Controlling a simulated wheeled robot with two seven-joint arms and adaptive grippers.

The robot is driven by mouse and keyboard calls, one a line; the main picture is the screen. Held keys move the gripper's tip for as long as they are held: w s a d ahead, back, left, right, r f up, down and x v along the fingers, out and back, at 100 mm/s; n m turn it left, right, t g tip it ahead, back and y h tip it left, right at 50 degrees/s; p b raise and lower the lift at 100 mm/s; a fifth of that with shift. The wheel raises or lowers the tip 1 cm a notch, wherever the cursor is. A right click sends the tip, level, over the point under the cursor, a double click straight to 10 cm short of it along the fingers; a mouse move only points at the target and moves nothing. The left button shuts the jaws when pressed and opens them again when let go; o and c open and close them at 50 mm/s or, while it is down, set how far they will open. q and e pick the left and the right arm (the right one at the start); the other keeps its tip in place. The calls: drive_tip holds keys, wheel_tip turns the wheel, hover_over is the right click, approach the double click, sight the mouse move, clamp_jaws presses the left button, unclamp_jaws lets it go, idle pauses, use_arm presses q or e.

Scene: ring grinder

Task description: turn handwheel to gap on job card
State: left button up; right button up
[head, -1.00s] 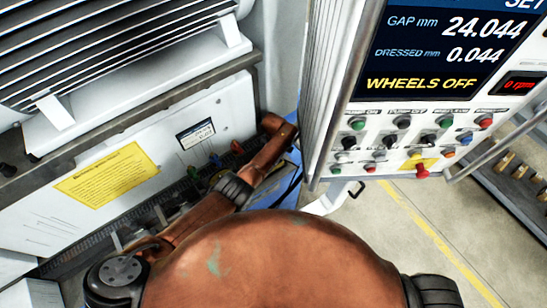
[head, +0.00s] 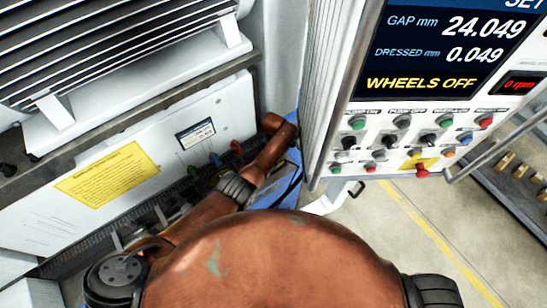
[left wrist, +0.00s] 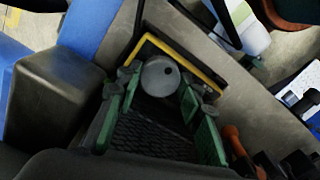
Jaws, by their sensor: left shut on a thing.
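The control panel display (head: 445,45) in the head view reads GAP 24.049 mm, DRESSED 0.049 mm and WHEELS OFF. A small card with a dark header (head: 196,134) is on the white machine front; its text is too small to read. In the left wrist view my left gripper (left wrist: 160,112) is shut, its green fingers on either side of a grey round knob (left wrist: 160,76) with a small hole, which looks like the handwheel's grip. The rest of the handwheel cannot be made out. My arm hides much of the machine's lower front. My right gripper is not in view.
Below the display are rows of buttons and switches (head: 403,145); a red readout (head: 521,84) shows 0 rpm. A yellow placard (head: 107,174) is on the machine front. Open floor (head: 400,240) with a yellow line lies at right, by a rack of parts (head: 515,172).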

use_arm(q)
drive_tip(key=o, duration=1.2)
drive_tip(key=shift+c, duration=0.2)
drive_tip(key=shift+w+r, duration=0.1)
drive_tip(key=shift+r, duration=0.4)
wheel_tip(320, 180, up, 11)
drive_tip(key=shift+f, duration=0.1)
